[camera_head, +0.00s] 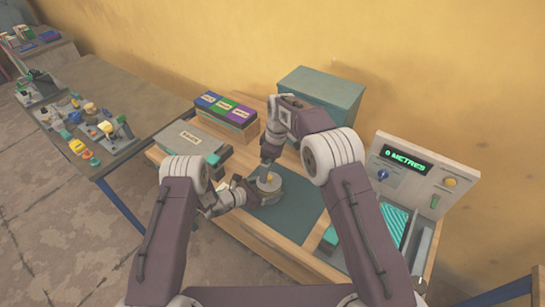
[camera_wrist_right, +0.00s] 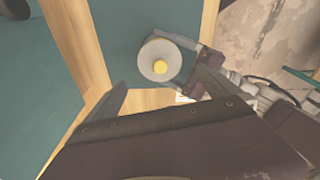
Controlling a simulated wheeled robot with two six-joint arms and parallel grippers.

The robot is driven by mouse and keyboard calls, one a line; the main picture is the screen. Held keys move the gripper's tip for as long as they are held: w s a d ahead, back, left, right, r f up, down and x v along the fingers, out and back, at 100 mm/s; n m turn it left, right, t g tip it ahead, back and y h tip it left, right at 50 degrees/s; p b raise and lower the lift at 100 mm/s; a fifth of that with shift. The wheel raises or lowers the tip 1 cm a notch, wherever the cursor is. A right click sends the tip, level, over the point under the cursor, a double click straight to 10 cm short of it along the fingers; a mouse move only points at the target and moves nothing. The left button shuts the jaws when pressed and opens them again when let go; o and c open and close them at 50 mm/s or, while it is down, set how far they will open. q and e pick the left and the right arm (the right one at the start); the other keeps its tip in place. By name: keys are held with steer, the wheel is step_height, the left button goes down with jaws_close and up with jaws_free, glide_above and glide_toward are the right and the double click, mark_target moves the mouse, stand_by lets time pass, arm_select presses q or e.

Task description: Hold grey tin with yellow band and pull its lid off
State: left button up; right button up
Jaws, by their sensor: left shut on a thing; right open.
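The grey tin (camera_head: 270,193) stands upright on the dark green mat of the workbench. Its round grey lid (camera_wrist_right: 150,56) with a yellow knob (camera_wrist_right: 160,67) is on top; I cannot make out a yellow band on its side. My left gripper (camera_head: 247,194) is shut on the tin from the left; part of it shows at the right in the right wrist view. My right gripper (camera_head: 265,163) is above the tin, pointing down. In the right wrist view its fingers are open and empty, with the knob seen between and a little beyond their tips.
The green mat (camera_head: 293,218) has bare room to the right of the tin. Behind stand a teal cabinet (camera_head: 322,87) and a box with coloured compartments (camera_head: 227,112). A grey labelled case (camera_head: 192,139) is at the left. A panel reading METRES (camera_head: 408,160) stands at the right.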

mark_target(269, 177)
steer(key=f, duration=0.5)
steer(key=a+f, duration=0.1)
steer(key=f, duration=0.2)
steer(key=shift+w, duration=0.2)
steer(key=c, duration=1.4)
steer(key=shift+c, duration=0.2)
steer(key=shift+r, duration=0.25)
steer(key=shift+r, duration=0.95)
steer(key=shift+r, duration=2)
arm_select(q)
steer(key=o, duration=2.1)
